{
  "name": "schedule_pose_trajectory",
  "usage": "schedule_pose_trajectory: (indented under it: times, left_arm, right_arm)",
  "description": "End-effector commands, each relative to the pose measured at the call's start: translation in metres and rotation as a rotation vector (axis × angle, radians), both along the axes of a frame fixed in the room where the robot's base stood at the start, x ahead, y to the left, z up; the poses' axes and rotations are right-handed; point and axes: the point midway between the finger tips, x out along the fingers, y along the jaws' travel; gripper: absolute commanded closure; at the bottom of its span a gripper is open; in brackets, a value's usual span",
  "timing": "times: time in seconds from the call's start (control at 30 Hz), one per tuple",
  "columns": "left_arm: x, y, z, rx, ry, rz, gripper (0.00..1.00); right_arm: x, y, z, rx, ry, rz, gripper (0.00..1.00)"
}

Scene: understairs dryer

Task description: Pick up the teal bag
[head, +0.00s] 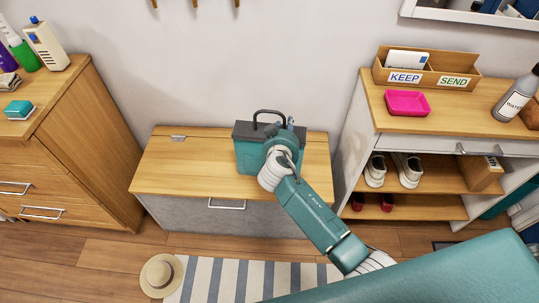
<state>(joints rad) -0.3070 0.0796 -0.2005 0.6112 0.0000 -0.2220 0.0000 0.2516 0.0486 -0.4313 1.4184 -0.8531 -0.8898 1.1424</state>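The teal bag (247,157) stands on the wooden lid of a low bench (190,165) against the wall. It has a dark grey top and a dark arched handle (268,113). My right arm reaches in from the lower right, and my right gripper (286,124) is at the bag's top, close to the right end of the handle. The wrist hides the bag's right front and most of the fingers, so I cannot tell whether they touch the handle. My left gripper is out of view.
A wooden dresser (90,150) with bottles stands left. A shelf unit (430,130) right holds a pink tray (407,102), a sorter box (425,75), a grey bottle (515,98) and shoes (408,170). A straw hat (161,274) and striped rug (235,280) lie on the floor.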

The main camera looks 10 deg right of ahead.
Motion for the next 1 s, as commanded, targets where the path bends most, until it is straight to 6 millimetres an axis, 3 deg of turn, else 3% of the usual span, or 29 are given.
schedule_pose_trajectory:
  times: [0.13,0.27,0.77,1.0]
  left_arm:
    - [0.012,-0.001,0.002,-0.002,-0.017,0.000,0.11]
    - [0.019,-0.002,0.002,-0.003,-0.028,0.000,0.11]
    - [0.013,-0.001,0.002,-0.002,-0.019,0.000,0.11]
    - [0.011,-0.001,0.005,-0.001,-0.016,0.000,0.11]
  right_arm:
    - [0.000,0.000,0.000,0.000,0.000,0.000,0.76]
    - [0.000,0.000,0.000,0.000,0.000,0.000,1.00]
    - [0.000,0.001,0.005,0.001,-0.005,0.001,1.00]
    - [0.001,0.000,0.030,0.004,-0.008,0.000,1.00]
